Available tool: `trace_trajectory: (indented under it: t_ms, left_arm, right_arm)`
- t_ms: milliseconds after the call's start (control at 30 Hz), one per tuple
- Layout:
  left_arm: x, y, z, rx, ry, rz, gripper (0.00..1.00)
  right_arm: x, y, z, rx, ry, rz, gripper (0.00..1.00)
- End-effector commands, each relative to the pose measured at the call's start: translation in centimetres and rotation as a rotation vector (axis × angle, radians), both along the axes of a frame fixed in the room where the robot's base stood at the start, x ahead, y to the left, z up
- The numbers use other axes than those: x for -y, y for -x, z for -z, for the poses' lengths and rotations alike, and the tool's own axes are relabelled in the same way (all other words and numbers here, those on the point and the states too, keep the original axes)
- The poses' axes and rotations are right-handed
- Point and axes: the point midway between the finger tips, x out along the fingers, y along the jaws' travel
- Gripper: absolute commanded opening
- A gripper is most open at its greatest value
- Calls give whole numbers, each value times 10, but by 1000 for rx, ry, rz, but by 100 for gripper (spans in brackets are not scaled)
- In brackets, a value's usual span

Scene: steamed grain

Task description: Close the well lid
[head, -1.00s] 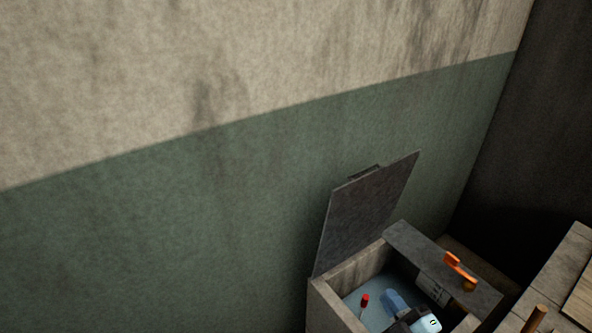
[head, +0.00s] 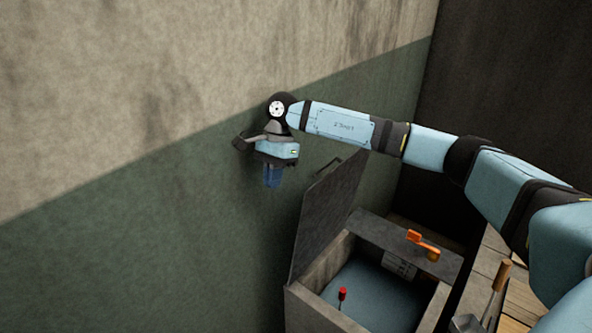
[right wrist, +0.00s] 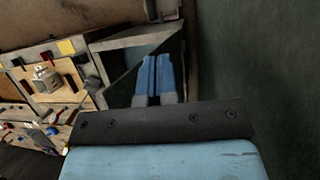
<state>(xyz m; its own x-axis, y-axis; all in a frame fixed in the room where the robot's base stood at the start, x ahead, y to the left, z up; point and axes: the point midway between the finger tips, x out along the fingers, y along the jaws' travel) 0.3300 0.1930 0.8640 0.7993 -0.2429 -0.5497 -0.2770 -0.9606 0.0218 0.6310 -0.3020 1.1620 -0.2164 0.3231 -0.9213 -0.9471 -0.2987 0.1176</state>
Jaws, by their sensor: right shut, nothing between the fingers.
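The well is a concrete box (head: 300,305) against the green-and-beige wall, with blue water inside. Its dark grey lid (head: 328,213) stands open, tilted up on the left side of the box. It also shows in the right wrist view (right wrist: 123,92), beyond the fingers. My right gripper (head: 272,180) is up to the left of the lid, by the wall and apart from it, fingers pointing down. In the right wrist view its blue fingers (right wrist: 156,75) are together and empty. My left gripper is out of view.
An orange handle (head: 424,245) sits on the flat slab at the back of the box. A red-tipped thing (head: 342,295) stands inside the well. A wooden bench with a wooden-handled tool (head: 502,277) lies at the right. The right wrist view shows shelves with small items (right wrist: 45,75).

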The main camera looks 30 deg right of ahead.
Motion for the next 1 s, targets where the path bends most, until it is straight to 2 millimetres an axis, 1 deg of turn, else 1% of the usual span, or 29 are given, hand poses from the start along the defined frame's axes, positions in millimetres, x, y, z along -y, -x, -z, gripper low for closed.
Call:
trace_trajectory:
  t_ms: [33, 100, 200, 300, 400, 533, 667, 767, 1000]
  left_arm:
    - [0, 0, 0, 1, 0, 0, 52]
    - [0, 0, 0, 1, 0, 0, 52]
    - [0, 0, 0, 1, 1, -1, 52]
    - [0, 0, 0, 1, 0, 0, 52]
    - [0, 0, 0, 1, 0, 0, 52]
    - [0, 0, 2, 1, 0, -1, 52]
    - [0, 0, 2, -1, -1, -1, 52]
    - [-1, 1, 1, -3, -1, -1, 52]
    - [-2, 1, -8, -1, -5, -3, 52]
  right_arm:
    - [34, -7, -16, 1, 101, -17, 0]
    - [71, -10, -34, -18, 218, -39, 0]
    - [110, -10, -56, -50, 334, -54, 0]
    - [132, -8, -68, -76, 398, -59, 0]
    - [139, -7, -71, -87, 419, -60, 0]
    - [141, -3, -59, -91, 420, -61, 0]
    - [142, 4, -41, -92, 420, -61, 0]
    - [143, 10, -22, -93, 419, -62, 0]
    - [147, 20, 10, -89, 419, -60, 0]
